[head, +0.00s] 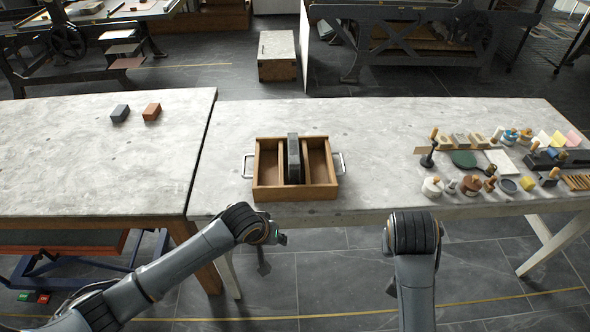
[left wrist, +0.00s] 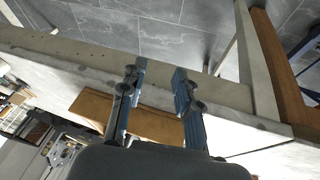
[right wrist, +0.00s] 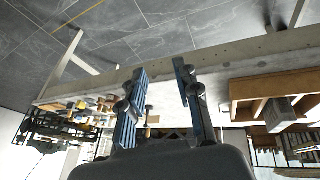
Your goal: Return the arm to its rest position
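My left arm comes in from the left in the head view and ends in front of the table edge, with the hand mostly hidden behind the wrist. In the left wrist view the left gripper (left wrist: 157,92) has its fingers apart with nothing between them. My right arm (head: 412,250) stands at the front edge of the right table, its hand hidden in the head view. In the right wrist view the right gripper (right wrist: 163,88) is open and empty. Both grippers are clear of the objects on the tables.
A wooden tray (head: 262,192) with metal handles holds a dark grey block (head: 293,160) in its middle. A grey block (head: 120,113) and a brown block (head: 152,111) lie on the left table (head: 70,170). Several small tools crowd the right table's (head: 385,120) right end.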

